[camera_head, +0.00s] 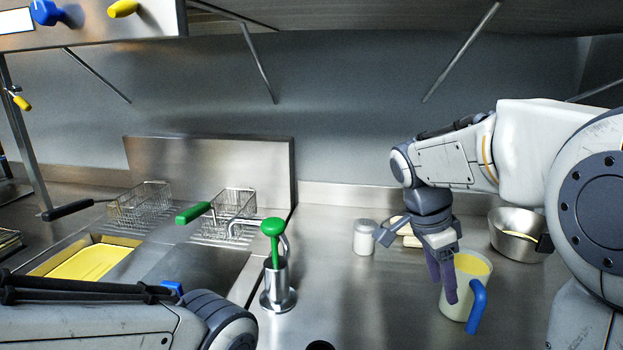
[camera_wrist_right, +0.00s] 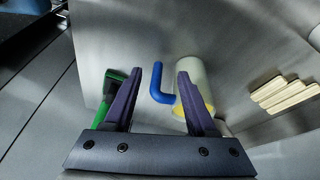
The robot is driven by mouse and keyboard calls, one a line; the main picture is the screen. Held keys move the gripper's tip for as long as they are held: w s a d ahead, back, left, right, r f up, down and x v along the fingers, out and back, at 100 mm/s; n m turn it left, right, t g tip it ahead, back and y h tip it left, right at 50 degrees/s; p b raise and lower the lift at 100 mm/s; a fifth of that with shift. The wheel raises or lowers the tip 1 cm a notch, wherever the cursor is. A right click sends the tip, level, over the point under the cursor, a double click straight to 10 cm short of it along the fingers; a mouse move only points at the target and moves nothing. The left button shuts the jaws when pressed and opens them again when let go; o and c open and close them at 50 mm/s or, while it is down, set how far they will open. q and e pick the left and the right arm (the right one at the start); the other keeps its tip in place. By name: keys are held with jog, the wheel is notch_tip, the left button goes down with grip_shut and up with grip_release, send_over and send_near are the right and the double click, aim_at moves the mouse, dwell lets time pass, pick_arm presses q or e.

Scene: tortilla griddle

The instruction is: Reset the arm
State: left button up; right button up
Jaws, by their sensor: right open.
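My right gripper (camera_head: 449,282) has dark purple fingers pointing down at the left side of a pale pitcher (camera_head: 457,301) with yellow contents and a blue handle (camera_head: 477,308). In the right wrist view, the fingers of this gripper (camera_wrist_right: 170,72) stand apart with nothing held between them. The blue handle (camera_wrist_right: 160,84) shows between the fingers, and the pitcher (camera_wrist_right: 189,68) is partly behind the right finger. I cannot tell whether the fingers touch the pitcher. My left arm enters at the lower left; its gripper is out of view.
A metal press with a green knob (camera_head: 273,228) stands mid-counter. A white shaker (camera_head: 364,238) stands left of my right gripper, and a metal bowl (camera_head: 514,236) stands right. Fryer baskets (camera_head: 140,206) and yellow oil (camera_head: 90,262) are at left. Counter between press and pitcher is clear.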

jog(key=s+a+f+n+y+p, duration=0.2)
jog(key=s+a+n+y+p, duration=0.2)
jog(key=s+a+n, duration=1.5)
jog(key=a+n+p, duration=0.2)
jog(key=n, duration=0.3)
jog(key=shift+s+f+n+y, duration=0.15)
jog(key=shift+f+n+y, duration=0.1)
jog(key=shift+n+y, duration=0.15)
